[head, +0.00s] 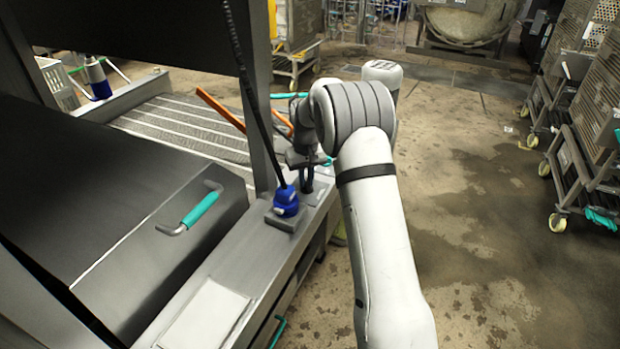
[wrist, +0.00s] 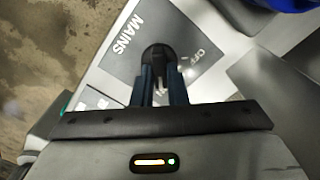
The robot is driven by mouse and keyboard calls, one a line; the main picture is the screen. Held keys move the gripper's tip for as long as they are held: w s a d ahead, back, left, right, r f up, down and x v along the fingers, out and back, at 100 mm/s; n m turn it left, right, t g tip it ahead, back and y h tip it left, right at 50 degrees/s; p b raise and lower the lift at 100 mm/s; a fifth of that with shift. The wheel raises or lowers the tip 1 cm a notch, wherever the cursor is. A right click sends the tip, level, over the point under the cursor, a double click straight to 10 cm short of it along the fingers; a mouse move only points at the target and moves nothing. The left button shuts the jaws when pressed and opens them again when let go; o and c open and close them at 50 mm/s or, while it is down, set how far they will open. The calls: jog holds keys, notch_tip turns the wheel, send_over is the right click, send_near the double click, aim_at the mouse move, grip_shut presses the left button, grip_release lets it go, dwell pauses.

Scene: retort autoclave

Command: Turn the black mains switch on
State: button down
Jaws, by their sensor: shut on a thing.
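The black mains switch (wrist: 158,52) sits on a grey plate (wrist: 128,62) marked MAINS in the wrist view. OFF is printed to the right of the switch. Another marking below it is partly hidden between my fingers. My gripper (wrist: 162,74) is shut on the switch, with one finger on each side of its lower part. The fingers hide some of the switch, and I cannot tell exactly which marking it points to. In the head view my gripper (head: 307,186) reaches down to the metal ledge, and the switch is hard to make out there.
A dark lid with a teal handle (head: 201,208) lies further left. An upright metal post rises behind the fitting. The floor to the right is clear up to wheeled racks (head: 590,130).

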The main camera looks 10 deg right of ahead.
aim_at(306, 180)
jog(key=shift+w+a+r, duration=0.1)
jog(key=shift+w+r, duration=0.05)
jog(key=shift+r, duration=0.05)
jog(key=c, duration=1.4)
grip_release()
jog(key=shift+f, duration=0.1)
jog(key=shift+c, duration=0.2)
jog(key=shift+r, duration=3.85)
jog(key=shift+r, duration=0.1)
